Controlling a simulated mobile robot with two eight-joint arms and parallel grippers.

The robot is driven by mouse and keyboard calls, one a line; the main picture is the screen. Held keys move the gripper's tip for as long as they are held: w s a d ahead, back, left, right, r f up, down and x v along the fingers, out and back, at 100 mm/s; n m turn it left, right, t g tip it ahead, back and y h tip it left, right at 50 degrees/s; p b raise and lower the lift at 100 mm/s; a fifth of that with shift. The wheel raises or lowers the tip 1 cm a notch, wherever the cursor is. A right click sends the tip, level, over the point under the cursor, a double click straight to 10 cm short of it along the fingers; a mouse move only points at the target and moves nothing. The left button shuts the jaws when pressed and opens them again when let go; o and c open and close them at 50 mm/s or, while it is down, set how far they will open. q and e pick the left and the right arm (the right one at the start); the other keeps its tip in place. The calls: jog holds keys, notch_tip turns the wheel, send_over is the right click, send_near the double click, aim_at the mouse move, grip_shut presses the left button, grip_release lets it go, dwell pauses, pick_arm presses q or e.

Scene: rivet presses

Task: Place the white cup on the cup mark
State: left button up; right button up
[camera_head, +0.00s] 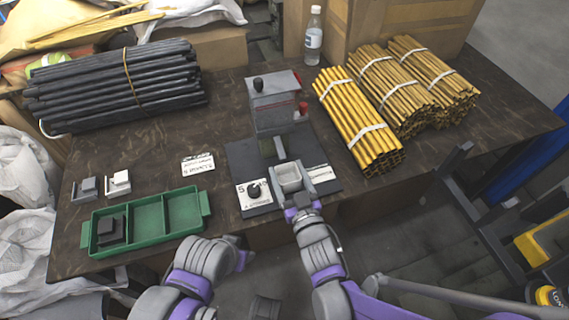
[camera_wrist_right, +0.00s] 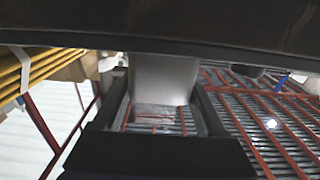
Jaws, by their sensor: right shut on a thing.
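The white cup (camera_head: 289,176), a pale, square-looking piece, is held in my right gripper (camera_head: 293,185) at the front of the grey press. In the right wrist view the cup (camera_wrist_right: 163,78) sits between the two fingers of the gripper (camera_wrist_right: 165,105), which are shut on it. I cannot tell whether the cup touches the surface beneath. No cup mark can be made out for certain; a white printed card (camera_head: 198,164) lies left of the press. My left gripper (camera_head: 243,260) is in front of the table's edge, and its fingers are too unclear to judge.
A green tray (camera_head: 148,217) holds a black block. Two small blocks stand behind it. Yellow rod bundles (camera_head: 360,125) and black rods (camera_head: 115,85) flank the press.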

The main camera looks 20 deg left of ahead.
jog(key=x, duration=0.2)
jog(key=shift+w+a, duration=0.2)
jog(key=shift+w, duration=0.1)
jog(key=shift+f, duration=0.1)
jog(key=shift+f, duration=0.2)
jog(key=o, duration=1.4)
jog(key=shift+s, duration=0.1)
jog(key=shift+r, duration=0.3)
jog(key=v, duration=1.2)
